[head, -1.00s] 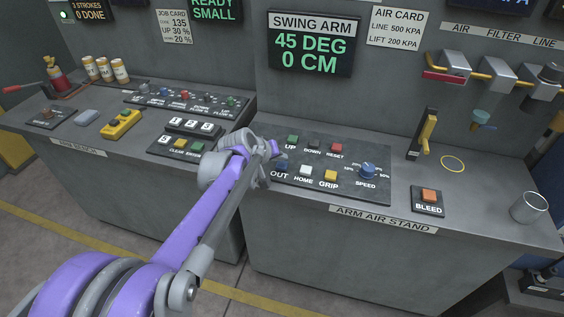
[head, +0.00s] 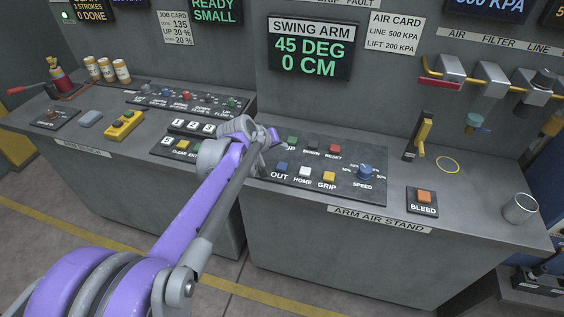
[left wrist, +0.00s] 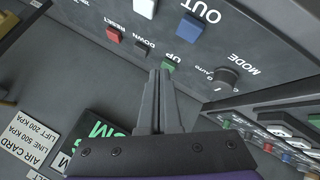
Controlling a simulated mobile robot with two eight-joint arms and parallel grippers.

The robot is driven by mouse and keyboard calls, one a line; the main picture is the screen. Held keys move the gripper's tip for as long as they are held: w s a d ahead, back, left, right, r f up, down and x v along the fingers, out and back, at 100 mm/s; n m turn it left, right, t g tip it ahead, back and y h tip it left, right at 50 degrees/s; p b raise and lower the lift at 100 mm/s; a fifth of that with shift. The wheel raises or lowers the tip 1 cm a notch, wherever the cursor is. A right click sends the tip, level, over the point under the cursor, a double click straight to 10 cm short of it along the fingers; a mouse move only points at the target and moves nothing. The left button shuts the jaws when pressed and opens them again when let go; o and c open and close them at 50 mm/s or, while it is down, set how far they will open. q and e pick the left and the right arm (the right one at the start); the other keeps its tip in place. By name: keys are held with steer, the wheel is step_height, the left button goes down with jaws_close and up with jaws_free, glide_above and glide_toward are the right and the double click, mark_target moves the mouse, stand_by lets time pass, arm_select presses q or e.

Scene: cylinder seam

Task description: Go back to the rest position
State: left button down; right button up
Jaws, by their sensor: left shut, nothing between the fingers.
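My left gripper (head: 274,136) is above the left part of the swing arm's button panel (head: 315,178) on the arm air stand. Its fingers are shut together with nothing between them. In the left wrist view, the shut fingers (left wrist: 160,85) point toward the panel, with their tips beside the green UP button (left wrist: 168,64) in the picture; I cannot tell the gap to the panel. In the head view the gripper and wrist cover the panel's upper left part, including the mode knob. My right gripper is out of view.
The swing arm display (head: 312,48) reads 45 DEG, 0 CM. Right of the panel are a yellow-handled lever (head: 423,135), the orange BLEED button (head: 427,196) and a metal cup (head: 520,208). A numbered keypad (head: 190,128) stands to the left. The floor in front is clear.

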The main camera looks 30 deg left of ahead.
arm_select(q)
steer(key=shift+f, duration=0.1)
stand_by(0.3)
steer(key=s+d+f+m+g, duration=0.2)
steer(key=s+d+f+m, duration=0.15)
steer(key=s+d, duration=0.85)
steer(key=s+d+f+m+g, duration=0.1)
steer(key=s+f+m, duration=0.1)
steer(key=s, duration=0.6)
steer(key=s+d+f+m, duration=0.1)
steer(key=s+f+m, duration=0.1)
steer(key=s, duration=0.5)
steer(key=shift+s+d+f+g+y, duration=0.4)
steer(key=shift+f, duration=0.4)
